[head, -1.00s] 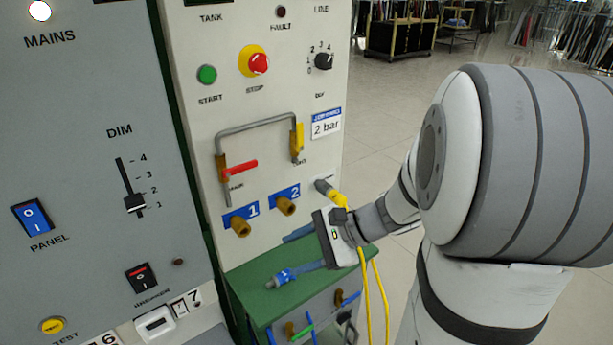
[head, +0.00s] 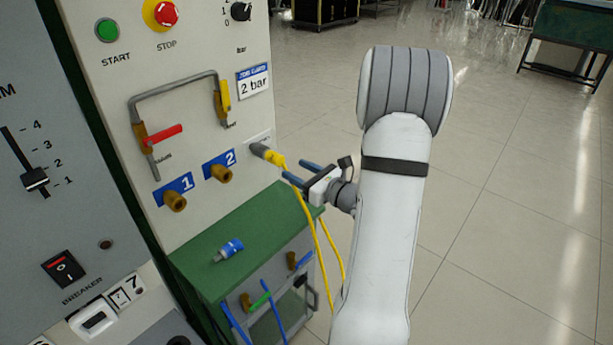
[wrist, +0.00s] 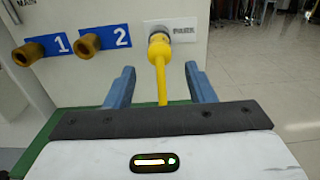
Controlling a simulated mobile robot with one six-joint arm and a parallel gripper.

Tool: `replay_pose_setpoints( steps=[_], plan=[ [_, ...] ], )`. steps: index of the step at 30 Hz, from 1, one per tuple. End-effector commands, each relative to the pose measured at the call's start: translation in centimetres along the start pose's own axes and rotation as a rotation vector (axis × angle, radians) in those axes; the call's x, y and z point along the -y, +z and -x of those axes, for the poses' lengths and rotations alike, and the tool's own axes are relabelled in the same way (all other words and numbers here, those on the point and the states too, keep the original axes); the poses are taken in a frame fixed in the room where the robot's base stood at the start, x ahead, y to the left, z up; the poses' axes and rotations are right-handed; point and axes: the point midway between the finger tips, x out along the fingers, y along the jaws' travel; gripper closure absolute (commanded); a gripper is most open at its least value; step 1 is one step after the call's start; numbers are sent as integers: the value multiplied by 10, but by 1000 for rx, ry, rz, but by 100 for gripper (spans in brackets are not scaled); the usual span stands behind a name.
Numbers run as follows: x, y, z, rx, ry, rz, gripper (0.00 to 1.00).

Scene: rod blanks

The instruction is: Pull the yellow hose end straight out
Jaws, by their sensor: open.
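The yellow hose end (head: 275,159) is seated in a grey socket (head: 259,150) on the panel, right of outlet 2. Its yellow hose (head: 319,239) hangs down in front of the green cabinet. In the wrist view the yellow hose end (wrist: 159,49) is upright in the picture, with its hose running down between the fingers. My gripper (head: 301,173) is open, its blue fingers pointing at the panel just right of and below the hose end. In the wrist view my gripper (wrist: 160,86) has one finger on each side of the hose, touching neither.
Brass outlets 1 (head: 175,201) and 2 (head: 221,174) stick out left of the socket. A blue fitting (head: 229,250) lies on the green cabinet top (head: 196,254). A red-handled valve (head: 160,136) sits above. Open floor lies to the right.

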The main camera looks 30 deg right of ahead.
Motion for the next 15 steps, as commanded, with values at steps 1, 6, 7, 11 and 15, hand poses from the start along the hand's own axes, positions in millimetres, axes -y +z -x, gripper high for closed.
replay_pose_setpoints(
  steps=[1, 6, 7, 11, 15],
  plan=[
    [-1, 0, -7, 0, 3, 0, 51],
    [-1, 1, -28, 0, 4, 1, 51],
    [-2, 1, -32, 0, 4, 0, 51],
    [-2, -1, -47, 1, 5, 1, 51],
    [-2, -1, -63, 0, 5, 1, 51]
  ],
)
